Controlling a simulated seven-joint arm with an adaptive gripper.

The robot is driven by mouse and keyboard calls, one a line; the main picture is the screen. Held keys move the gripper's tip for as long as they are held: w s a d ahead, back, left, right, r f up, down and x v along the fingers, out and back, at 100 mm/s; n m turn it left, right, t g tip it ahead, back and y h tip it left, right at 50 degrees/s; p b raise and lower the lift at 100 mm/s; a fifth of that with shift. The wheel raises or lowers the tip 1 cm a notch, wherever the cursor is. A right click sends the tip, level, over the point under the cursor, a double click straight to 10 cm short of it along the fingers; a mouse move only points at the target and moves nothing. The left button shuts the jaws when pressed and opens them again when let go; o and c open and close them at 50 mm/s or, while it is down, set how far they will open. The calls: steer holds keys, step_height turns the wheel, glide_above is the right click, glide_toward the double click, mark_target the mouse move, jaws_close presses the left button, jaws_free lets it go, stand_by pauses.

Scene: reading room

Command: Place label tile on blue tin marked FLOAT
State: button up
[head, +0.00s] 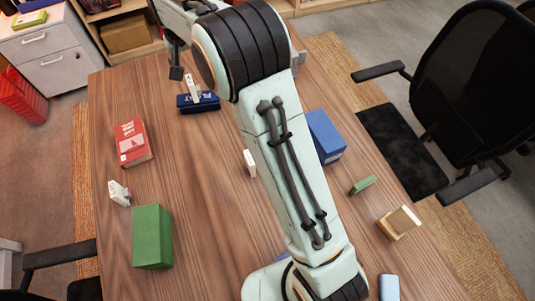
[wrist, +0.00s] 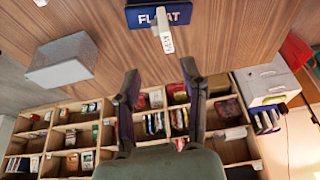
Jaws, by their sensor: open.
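The blue tin (head: 209,105) stands near the far left part of the table. In the wrist view the tin (wrist: 141,15) shows the white word FLOAT, with one letter partly covered. A white label tile (head: 192,86) with dark lettering is at the tin. In the wrist view the tile (wrist: 165,40) overlaps the tin's face and sticks out past its edge; I cannot tell how firmly it rests. My gripper (wrist: 160,76) is open, its two fingers apart with nothing between them, clear of tile and tin.
An office chair (head: 470,90) stands right.

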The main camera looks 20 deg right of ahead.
steer(key=s+d+r+g, duration=0.1)
steer(key=s+d+r, duration=0.1)
steer(key=s, duration=0.3)
steer(key=s+d+r, duration=0.1)
steer(key=s+r, duration=0.2)
steer(key=s, duration=0.2)
steer(key=s+d+f+g, duration=0.1)
steer(key=s, duration=1.3)
steer(key=s+d+f+n+g, duration=0.1)
steer(key=s+d+g, duration=0.1)
steer(key=s, duration=1.2)
steer(key=shift+s+d+f+y, duration=0.15)
steer(key=shift+s+f+y, duration=0.15)
steer(key=shift+y, duration=0.1)
